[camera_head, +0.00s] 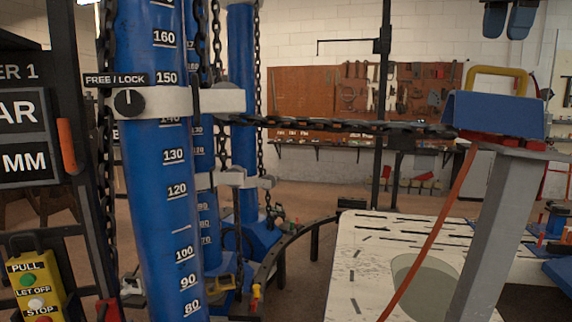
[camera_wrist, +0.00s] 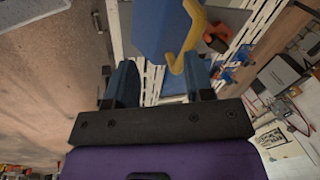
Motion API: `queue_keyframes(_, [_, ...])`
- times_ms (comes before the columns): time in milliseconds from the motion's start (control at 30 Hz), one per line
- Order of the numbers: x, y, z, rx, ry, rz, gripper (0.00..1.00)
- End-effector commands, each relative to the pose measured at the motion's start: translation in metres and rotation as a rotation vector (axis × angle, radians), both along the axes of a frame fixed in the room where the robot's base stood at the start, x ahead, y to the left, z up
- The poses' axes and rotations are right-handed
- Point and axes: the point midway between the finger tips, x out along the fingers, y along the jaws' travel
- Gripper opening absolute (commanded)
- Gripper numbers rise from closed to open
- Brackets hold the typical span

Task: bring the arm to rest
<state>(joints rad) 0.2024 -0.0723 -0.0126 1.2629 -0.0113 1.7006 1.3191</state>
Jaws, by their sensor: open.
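My gripper (camera_head: 506,35) shows at the top right edge of the head view as two dark blue fingers pointing down, spread apart with nothing between them. In the wrist view my gripper (camera_wrist: 161,75) is open, its blue fingers well apart. A blue block (camera_head: 494,114) with a yellow handle (camera_head: 498,72) sits on top of a grey post, below the gripper and apart from it. The same blue block (camera_wrist: 158,30) and yellow handle (camera_wrist: 188,45) show beyond the fingers in the wrist view. The rest of my arm is out of the head view.
Tall blue columns (camera_head: 160,200) with scale numbers and chains stand at left. A chain (camera_head: 350,126) runs from them toward the post. A white slotted bench top (camera_head: 375,245) has an oval opening. A red strap (camera_head: 432,235) slants down beside the grey post (camera_head: 497,225). A yellow button box (camera_head: 37,287) hangs at lower left.

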Motion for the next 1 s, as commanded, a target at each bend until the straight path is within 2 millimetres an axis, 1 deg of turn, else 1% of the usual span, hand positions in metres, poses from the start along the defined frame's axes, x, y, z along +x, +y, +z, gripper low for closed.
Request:
queue_keyframes(33, [-0.012,0.009,-0.012,-0.017,-0.005,0.080,0.48])
queue_keyframes(167, [-0.038,0.027,-0.047,-0.074,-0.026,0.302,0.48])
queue_keyframes(367, [-0.083,0.052,-0.112,-0.172,-0.059,0.641,0.48])
queue_keyframes(567, [-0.134,0.073,-0.190,-0.283,-0.090,0.971,0.48])
queue_keyframes(600, [-0.144,0.076,-0.207,-0.307,-0.096,1.037,0.48])
queue_keyframes(700, [-0.168,0.084,-0.247,-0.365,-0.109,1.187,0.48])
queue_keyframes(800, [-0.188,0.089,-0.281,-0.416,-0.120,1.309,0.48])
queue_keyframes(900, [-0.202,0.092,-0.306,-0.451,-0.125,1.392,0.48])
queue_keyframes(1000, [-0.209,0.093,-0.319,-0.472,-0.128,1.439,0.48])
